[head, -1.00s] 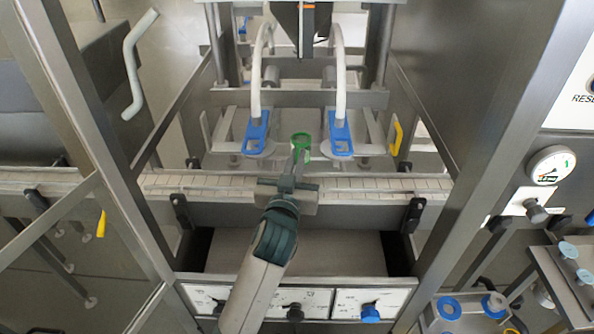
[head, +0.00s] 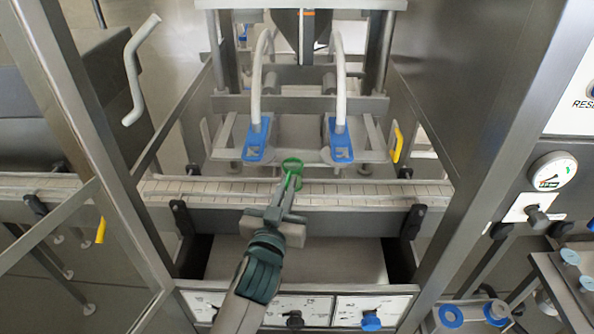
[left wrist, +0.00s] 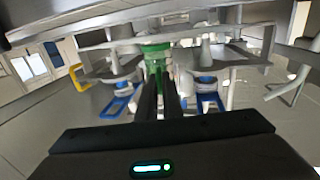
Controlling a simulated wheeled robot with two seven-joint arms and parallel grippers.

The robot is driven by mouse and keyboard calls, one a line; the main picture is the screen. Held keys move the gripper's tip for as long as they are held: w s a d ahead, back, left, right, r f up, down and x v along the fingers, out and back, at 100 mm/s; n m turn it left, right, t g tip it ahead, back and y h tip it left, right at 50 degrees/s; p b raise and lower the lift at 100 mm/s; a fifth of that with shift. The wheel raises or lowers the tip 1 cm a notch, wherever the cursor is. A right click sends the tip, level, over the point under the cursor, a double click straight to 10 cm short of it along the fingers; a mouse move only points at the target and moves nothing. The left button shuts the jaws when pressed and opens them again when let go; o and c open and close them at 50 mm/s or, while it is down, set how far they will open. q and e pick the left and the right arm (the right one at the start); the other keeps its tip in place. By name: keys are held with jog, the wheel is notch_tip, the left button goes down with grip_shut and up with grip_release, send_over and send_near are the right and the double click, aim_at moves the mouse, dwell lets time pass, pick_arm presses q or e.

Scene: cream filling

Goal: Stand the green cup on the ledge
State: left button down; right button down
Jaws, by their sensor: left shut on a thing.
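The green cup (head: 292,166) is small and round, seen from above in the head view over the far side of the conveyor strip. My left gripper (head: 291,181) is shut on the green cup, with its fingers pointing away from me. In the left wrist view the cup (left wrist: 156,55) sits at the tips of the two dark fingers, partly hidden by them. The ledge cannot be told for certain; a white tiled conveyor strip (head: 390,196) runs across below the cup. My right gripper is not in view.
Two blue nozzle clamps (head: 257,140) and (head: 341,140) with white hoses hang beyond the cup, one on each side. A yellow handle (head: 397,144) is at the right. A grey frame post (head: 480,150) bounds the right side.

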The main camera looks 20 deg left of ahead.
pick_arm(q)
jog(key=s+f+m+h, duration=0.1)
jog(key=s+f, duration=0.1)
jog(key=s, duration=1.2)
jog(key=shift+s+a+f+h+b, duration=0.25)
jog(key=shift+s+a+h+b, duration=0.1)
jog(key=shift+h, duration=0.05)
